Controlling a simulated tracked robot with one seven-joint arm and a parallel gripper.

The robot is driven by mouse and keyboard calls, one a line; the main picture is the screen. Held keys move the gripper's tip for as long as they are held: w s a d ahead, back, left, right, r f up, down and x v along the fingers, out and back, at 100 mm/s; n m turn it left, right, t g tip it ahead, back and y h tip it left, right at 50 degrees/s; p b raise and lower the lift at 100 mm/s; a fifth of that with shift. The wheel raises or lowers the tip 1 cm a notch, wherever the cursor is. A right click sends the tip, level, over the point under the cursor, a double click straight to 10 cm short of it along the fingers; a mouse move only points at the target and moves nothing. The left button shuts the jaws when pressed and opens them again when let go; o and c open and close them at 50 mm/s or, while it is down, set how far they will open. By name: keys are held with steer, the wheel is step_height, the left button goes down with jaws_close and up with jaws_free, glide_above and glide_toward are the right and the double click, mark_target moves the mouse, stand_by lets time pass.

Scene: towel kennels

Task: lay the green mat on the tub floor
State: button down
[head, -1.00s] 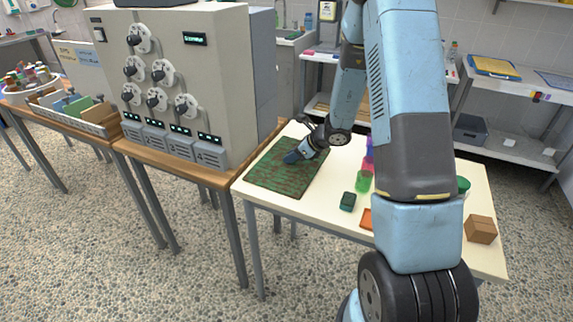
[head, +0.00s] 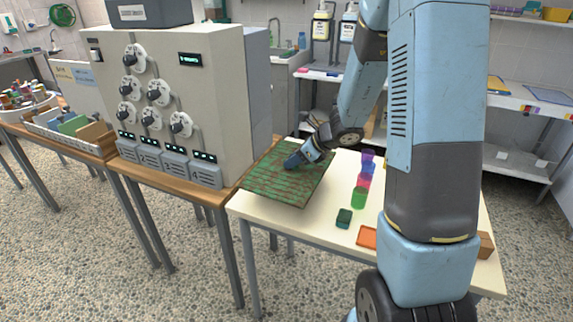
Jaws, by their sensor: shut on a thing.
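The green mat (head: 280,184), flecked with brown, is at the left end of the cream table. It looks flat and roughly level, its left corner near the big beige machine; I cannot tell how far it is above the table top. My gripper (head: 292,163) is at the mat's upper right part, shut on the mat. The fingertips are small and partly hidden by the gripper's own blue body. A sink with a tap (head: 301,42) stands at the back behind the machine; I cannot tell whether it is the tub.
The beige machine with dials (head: 178,95) stands close to the mat's left. Stacked coloured cups (head: 364,183), a dark green block (head: 344,217) and an orange tray (head: 367,237) are on the cream table (head: 300,222). A brown box (head: 486,245) is at the right.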

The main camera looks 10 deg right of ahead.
mark_target(302, 183)
steer(key=s+r, duration=0.1)
steer(key=s, duration=0.1)
steer(key=s+r, duration=0.1)
steer(key=s, duration=0.2)
steer(key=s+r, duration=0.1)
steer(key=s, duration=0.1)
steer(key=shift+s+d+r, duration=0.2)
steer(key=shift+s+d, duration=0.15)
steer(key=shift+a, duration=0.1)
